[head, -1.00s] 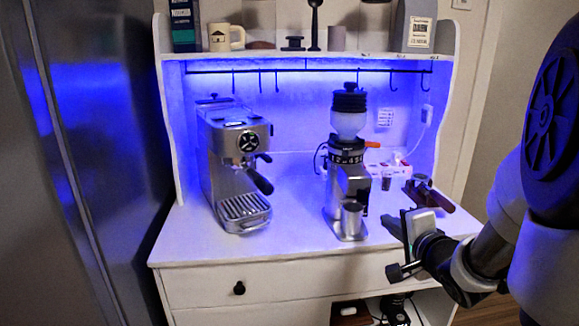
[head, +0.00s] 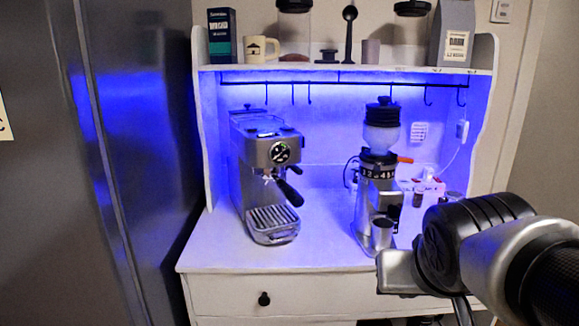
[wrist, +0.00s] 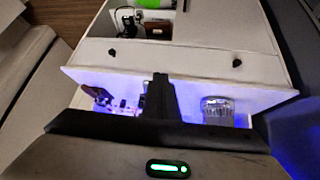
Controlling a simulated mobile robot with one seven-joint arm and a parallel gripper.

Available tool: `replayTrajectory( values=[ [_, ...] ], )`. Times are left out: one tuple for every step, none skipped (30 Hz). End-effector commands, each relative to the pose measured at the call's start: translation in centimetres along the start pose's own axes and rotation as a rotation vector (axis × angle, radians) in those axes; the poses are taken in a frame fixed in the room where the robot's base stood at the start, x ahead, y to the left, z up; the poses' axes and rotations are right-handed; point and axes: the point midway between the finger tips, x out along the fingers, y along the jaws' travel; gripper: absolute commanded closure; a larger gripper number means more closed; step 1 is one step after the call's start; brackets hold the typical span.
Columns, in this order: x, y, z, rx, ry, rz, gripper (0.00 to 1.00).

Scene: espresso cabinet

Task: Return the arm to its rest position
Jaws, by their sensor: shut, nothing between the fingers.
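My gripper (wrist: 160,88) shows in the wrist view as a dark, narrow pair of fingers closed together, with nothing held. It points toward the white cabinet front, and the picture is turned over so the drawer shows above the countertop. In the head view my arm comes in from the lower right, with its end in front of the cabinet's right half. The fingertips cannot be made out there. The arm hides the right part of the drawer and countertop edge.
The white cabinet (head: 225,262) holds an espresso machine (head: 268,165) and a grinder (head: 378,185) with a metal cup (head: 381,233). Jars and a mug (head: 262,49) stand on its shelf. A fridge (head: 110,130) is at left. Space before the left drawer looks clear.

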Motion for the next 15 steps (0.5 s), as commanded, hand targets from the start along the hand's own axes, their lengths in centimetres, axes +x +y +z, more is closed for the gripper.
replayTrajectory(
  values=[
    [-1.4,-1.0,1.4,-0.02,-0.04,-0.032,1.0],
    [-2.1,-1.6,2.5,-0.036,-0.07,-0.054,1.0],
    [-3.0,-2.5,3.8,-0.058,-0.107,-0.085,1.0],
    [-3.6,-3.2,4.8,-0.074,-0.134,-0.11,1.0],
    [-4.3,-3.8,5.8,-0.092,-0.158,-0.135,1.0],
    [-6.0,-3.9,4.8,-0.097,-0.171,-0.144,1.0],
    [-6.8,-3.7,4.0,-0.095,-0.17,-0.14,1.0],
    [-7.4,-3.6,3.5,-0.095,-0.17,-0.138,1.0],
    [-8.3,-3.5,2.8,-0.094,-0.17,-0.138,1.0],
    [-9.0,-3.5,2.2,-0.094,-0.17,-0.137,1.0],
    [-9.7,-3.4,1.6,-0.094,-0.17,-0.137,1.0],
    [-10.7,-3.3,0.8,-0.093,-0.17,-0.137,1.0],
    [-11.5,-3.2,0.2,-0.093,-0.17,-0.136,1.0],
    [-12.3,-3.1,-0.5,-0.093,-0.17,-0.136,1.0],
    [-13.4,-3.1,-1.3,-0.092,-0.17,-0.136,1.0]
  ],
)
